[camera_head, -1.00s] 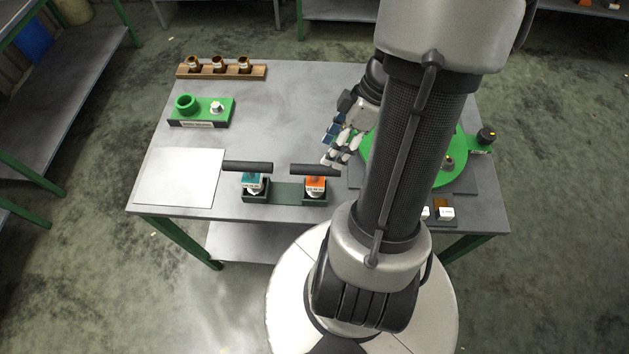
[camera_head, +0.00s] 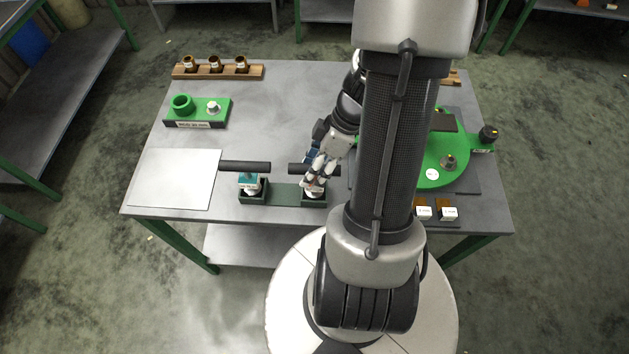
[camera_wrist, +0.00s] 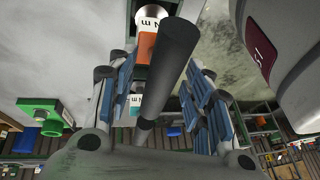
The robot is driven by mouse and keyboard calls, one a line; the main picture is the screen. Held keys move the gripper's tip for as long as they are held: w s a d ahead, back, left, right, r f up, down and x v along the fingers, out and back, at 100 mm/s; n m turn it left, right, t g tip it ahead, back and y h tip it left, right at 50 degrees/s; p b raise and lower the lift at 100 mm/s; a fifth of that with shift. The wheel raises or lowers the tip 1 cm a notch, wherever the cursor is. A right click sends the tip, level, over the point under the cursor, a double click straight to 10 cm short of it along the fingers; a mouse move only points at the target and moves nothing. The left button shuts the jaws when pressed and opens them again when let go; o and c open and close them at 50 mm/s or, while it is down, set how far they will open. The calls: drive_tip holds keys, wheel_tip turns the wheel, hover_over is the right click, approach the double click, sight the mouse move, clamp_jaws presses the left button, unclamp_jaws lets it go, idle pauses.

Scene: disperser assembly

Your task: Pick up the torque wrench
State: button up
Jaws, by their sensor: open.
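Two tools with black bar handles stand in a dark green holder (camera_head: 283,194) at the table's front edge, and both could be torque wrenches. The left tool (camera_head: 249,181) has a teal body. The right one had an orange body, now mostly covered by my gripper in the head view; its black handle (camera_head: 299,169) still shows at the left. My gripper (camera_head: 314,181) is open over it. In the wrist view, the orange tool (camera_wrist: 148,49) and its long black handle (camera_wrist: 166,62) lie between the spread fingers of my gripper (camera_wrist: 160,88), apparently not clamped.
A pale flat sheet (camera_head: 175,178) lies at the left. A green block with a ring (camera_head: 197,112) and a wooden rack (camera_head: 217,72) with brass-coloured parts stand behind. A green round fixture (camera_head: 445,160) and small labelled boxes (camera_head: 437,212) are at the right.

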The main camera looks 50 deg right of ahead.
clamp_jaws()
idle(0.4)
